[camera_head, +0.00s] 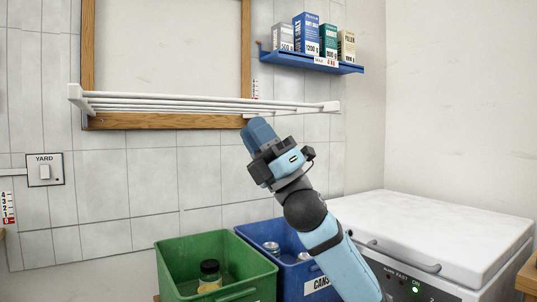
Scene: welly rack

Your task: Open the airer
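The airer (190,99) is a white rack of long bars at the lower edge of a wood-framed panel on the tiled wall. Its bars lie roughly level and look swung out from the panel, seen nearly edge-on. My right gripper (257,126) is just under the bars, right of their middle, pointing up and to the left. Its fingertips are close to the bars or the wooden frame's lower edge; I cannot tell whether they touch. Its fingers are seen from behind, so their opening is hidden. My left gripper is not in view.
A blue shelf (310,62) with several boxes is at upper right. Below stand a green crate (172,250) holding a jar (209,276) and a blue crate (262,233) with cans. A white chest freezer (440,232) is at right, a YARD switch (45,170) at left.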

